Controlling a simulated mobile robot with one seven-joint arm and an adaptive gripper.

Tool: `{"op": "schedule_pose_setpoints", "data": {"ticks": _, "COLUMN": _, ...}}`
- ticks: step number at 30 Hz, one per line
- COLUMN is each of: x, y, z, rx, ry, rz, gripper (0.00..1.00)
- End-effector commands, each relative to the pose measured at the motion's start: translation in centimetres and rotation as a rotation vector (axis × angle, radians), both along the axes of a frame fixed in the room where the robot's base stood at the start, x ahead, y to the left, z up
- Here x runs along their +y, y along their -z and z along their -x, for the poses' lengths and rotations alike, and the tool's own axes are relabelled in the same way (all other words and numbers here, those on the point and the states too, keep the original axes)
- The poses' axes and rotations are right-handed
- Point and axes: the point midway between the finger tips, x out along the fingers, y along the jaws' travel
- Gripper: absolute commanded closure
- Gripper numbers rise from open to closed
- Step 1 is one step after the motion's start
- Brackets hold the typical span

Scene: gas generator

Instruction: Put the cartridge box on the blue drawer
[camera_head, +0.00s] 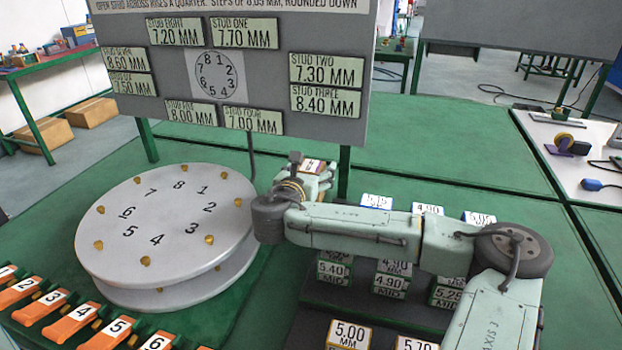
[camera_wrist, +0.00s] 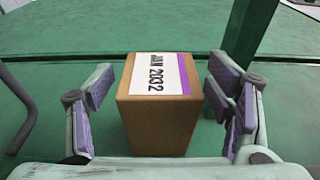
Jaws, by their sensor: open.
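A brown cardboard box (camera_wrist: 157,112) stands upright on the green surface in the wrist view. Its top has a white label reading JAN 2032 with a purple stripe; I take it for the cartridge box. In the head view its top (camera_head: 313,166) shows small behind my arm, near the sign's post. I cannot make out a blue drawer.
A round grey disc (camera_head: 165,225) with numbered studs stands left of my arm. A grey sign board (camera_head: 120,30) on green posts rises behind. Several size-labelled blocks (camera_head: 390,285) sit below my arm, and orange numbered pieces (camera_head: 67,322) line the front left. The green table (camera_head: 450,140) is clear at the back right.

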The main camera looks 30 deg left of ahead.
Motion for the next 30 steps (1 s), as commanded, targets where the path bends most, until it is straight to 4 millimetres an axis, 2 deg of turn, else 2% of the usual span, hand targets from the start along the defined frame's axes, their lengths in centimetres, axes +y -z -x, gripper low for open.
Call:
{"op": "schedule_pose_setpoints", "data": {"ticks": 8, "x": 0.1, "y": 0.13, "z": -0.25, "rx": 0.0, "ry": -0.001, "rz": 0.0, "gripper": 0.27}}
{"op": "schedule_pose_setpoints", "data": {"ticks": 30, "x": 0.07, "y": 0.1, "z": -0.23, "rx": 0.0, "ry": -0.001, "rz": 0.0, "gripper": 0.77}}
